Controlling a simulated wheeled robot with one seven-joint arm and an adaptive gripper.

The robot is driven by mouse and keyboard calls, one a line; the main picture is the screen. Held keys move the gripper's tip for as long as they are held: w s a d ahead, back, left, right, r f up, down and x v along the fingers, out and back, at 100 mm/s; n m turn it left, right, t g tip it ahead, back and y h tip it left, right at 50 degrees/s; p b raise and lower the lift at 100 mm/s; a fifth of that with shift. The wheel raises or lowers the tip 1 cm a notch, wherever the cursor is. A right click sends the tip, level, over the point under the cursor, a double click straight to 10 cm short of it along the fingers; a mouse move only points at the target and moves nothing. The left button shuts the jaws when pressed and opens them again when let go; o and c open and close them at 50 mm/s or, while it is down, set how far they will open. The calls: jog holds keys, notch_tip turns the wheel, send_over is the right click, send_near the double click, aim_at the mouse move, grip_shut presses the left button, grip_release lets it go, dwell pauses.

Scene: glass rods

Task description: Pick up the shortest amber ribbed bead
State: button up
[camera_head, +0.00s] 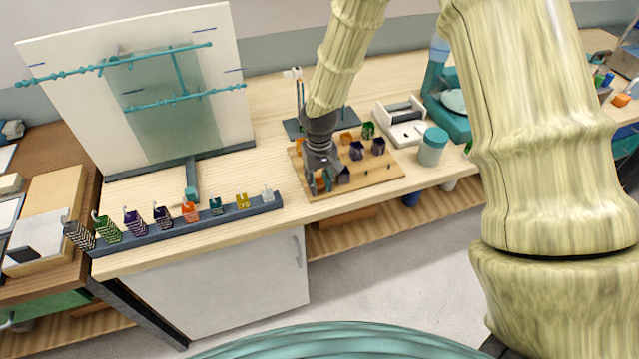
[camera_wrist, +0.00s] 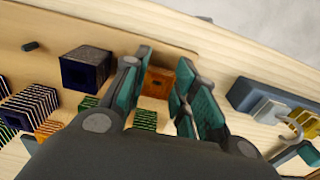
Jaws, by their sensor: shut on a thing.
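My gripper (camera_wrist: 161,76) is closed on an amber bead (camera_wrist: 158,83) with a dark hole in its face. The teal finger pads lie on its left and right sides; its ribbing and length are hard to make out. In the head view my gripper (camera_head: 321,183) is low over the front left of the wooden board, and the held bead is mostly hidden. Another amber ribbed bead (camera_wrist: 48,129) lies at left in the wrist view, beside dark striped ones. A green ribbed bead (camera_wrist: 145,120) sits just below the held one.
The wooden board (camera_head: 375,187) carries several dark, green and amber beads, including a dark block (camera_wrist: 86,68) left of my fingers. A long dark rack (camera_head: 160,235) with several coloured pieces stands left. A teal-lidded jar (camera_head: 432,147) and white tray (camera_head: 401,124) stand right.

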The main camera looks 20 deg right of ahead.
notch_tip(320, 180, up, 2)
jog(key=shift+r+b, duration=0.15)
jog(key=shift+b, duration=0.4)
jog(key=shift+s+a+r, duration=0.1)
jog(key=shift+s+r, duration=0.15)
jog(key=s+a+r+b, duration=0.1)
jog(key=s+a+b, duration=0.1)
jog(key=s, duration=0.5)
jog(key=s+a+b, duration=0.2)
jog(key=s+a, duration=0.1)
jog(key=s, duration=0.4)
jog(key=shift+s+a+r, duration=0.25)
jog(key=shift+r, duration=0.1)
